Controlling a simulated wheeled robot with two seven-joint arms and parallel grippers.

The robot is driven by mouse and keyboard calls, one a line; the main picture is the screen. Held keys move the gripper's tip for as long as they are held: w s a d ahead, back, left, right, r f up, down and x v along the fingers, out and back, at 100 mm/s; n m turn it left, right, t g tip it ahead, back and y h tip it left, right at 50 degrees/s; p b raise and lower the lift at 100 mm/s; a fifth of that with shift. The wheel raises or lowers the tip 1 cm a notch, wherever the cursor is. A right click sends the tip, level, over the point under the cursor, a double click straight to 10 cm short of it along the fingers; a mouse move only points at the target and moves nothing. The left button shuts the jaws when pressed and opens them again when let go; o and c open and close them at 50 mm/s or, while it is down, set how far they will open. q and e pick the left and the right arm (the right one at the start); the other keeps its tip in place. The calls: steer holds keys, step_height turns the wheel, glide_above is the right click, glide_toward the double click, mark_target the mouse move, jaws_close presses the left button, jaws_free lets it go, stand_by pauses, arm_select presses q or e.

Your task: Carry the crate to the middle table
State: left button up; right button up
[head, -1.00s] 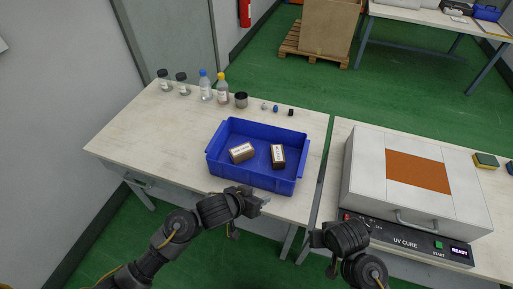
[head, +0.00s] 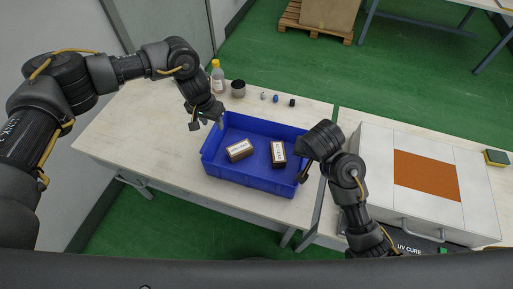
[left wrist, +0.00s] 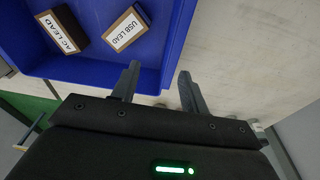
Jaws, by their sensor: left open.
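The blue crate (head: 250,184) stands on a pale table (head: 130,150). It holds two small brown boxes, one labelled USB LEAD (head: 239,150) and one labelled AC LEAD (left wrist: 58,30). My left gripper (head: 217,119) is at the crate's left end. In the left wrist view its open fingers (left wrist: 160,80) lie on either side of the crate's end wall (left wrist: 178,35), one over the inside and one outside. My right gripper (head: 303,174) is at the crate's right end; its fingers are too dark and small to read.
A UV cure box (head: 425,185) fills much of the adjoining table at right. Green floor and a pallet (head: 315,22) lie beyond.

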mark_target(212, 133)
steer(key=shift+w+a+r, duration=0.1)
steer(key=shift+w+r, duration=0.1)
steer(key=shift+r, duration=0.05)
arm_select(q)
steer(key=shift+w+a+r+n, duration=0.2)
steer(key=shift+a+r, duration=0.05)
steer(key=shift+a, duration=0.3)
steer(key=shift+w+a+r+n, duration=0.15)
steer(key=shift+a+r+n, duration=0.1)
steer(key=shift+a, duration=0.25)
arm_select(e)
steer(key=shift+w+a, duration=0.1)
arm_select(q)
steer(key=shift+a, duration=0.1)
arm_select(e)
steer(key=shift+a, duration=0.1)
arm_select(q)
steer(key=f, duration=0.3)
steer(key=w+f, duration=0.1)
steer(key=f, duration=0.6)
steer(key=shift+w+d+f, duration=0.25)
steer(key=shift+d+f, duration=0.05)
steer(key=shift+f, duration=0.05)
arm_select(e)
steer(key=x, duration=1.1)
steer(key=shift+r, duration=0.1)
arm_select(q)
steer(key=shift+c, duration=0.3)
arm_select(e)
steer(key=shift+c, duration=0.3)
